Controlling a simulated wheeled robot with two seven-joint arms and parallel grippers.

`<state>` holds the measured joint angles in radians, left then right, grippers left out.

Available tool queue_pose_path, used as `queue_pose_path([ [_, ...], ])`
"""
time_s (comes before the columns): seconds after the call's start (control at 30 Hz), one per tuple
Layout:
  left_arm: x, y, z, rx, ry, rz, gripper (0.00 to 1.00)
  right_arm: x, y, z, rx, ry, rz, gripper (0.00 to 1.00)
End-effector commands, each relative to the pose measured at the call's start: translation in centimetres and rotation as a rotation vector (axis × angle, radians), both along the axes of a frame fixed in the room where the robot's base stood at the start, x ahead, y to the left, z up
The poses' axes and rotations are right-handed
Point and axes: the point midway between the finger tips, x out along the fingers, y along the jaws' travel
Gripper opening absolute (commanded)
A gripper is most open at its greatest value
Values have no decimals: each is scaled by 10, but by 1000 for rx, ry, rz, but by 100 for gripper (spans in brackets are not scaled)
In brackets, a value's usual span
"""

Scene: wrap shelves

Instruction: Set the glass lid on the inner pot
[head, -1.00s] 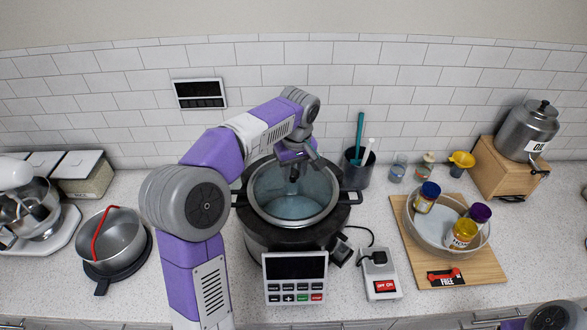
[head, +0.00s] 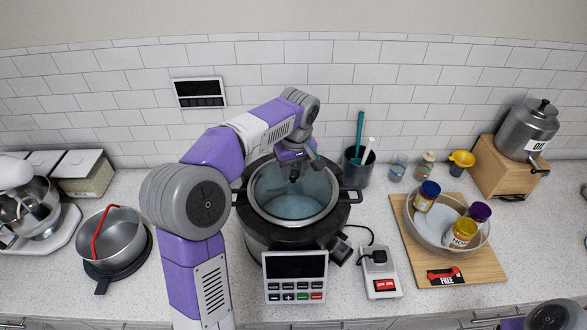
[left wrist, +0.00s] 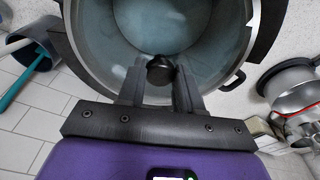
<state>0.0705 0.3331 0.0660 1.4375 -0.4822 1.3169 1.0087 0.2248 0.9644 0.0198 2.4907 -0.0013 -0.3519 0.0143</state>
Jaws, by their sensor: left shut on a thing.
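The glass lid (head: 280,205) is clear with a pale rim and a dark knob. It lies level over the inner pot (left wrist: 240,50), and the pot's inside shows through the glass. The pot sits in the black cooker (head: 270,237) with side handles. My left gripper (head: 294,176) is above the lid, shut on its dark knob; the left wrist view shows the knob (left wrist: 160,70) between the fingers. I cannot tell whether the lid's rim touches the pot. My right gripper is not in view; only part of my right arm shows at the lower right.
A dark utensil holder (head: 356,174) stands close behind the cooker on the right. A red-switch box (head: 381,288) lies front right. A metal pan (head: 117,240) is at the left, and a bowl of jars (head: 432,233) on a wooden board (head: 485,262) is at the right.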

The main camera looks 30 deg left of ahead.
Motion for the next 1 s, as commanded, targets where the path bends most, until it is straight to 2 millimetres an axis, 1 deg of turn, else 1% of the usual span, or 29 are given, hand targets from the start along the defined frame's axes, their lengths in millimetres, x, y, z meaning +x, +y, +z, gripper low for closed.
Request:
queue_pose_path([
  [0.17,0,0,-3,0,-2,0,0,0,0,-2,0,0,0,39],
  [0.63,0,0,-3,0,-2,0,0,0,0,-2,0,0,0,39],
  [1.0,0,0,-10,0,-3,0,0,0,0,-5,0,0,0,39],
])
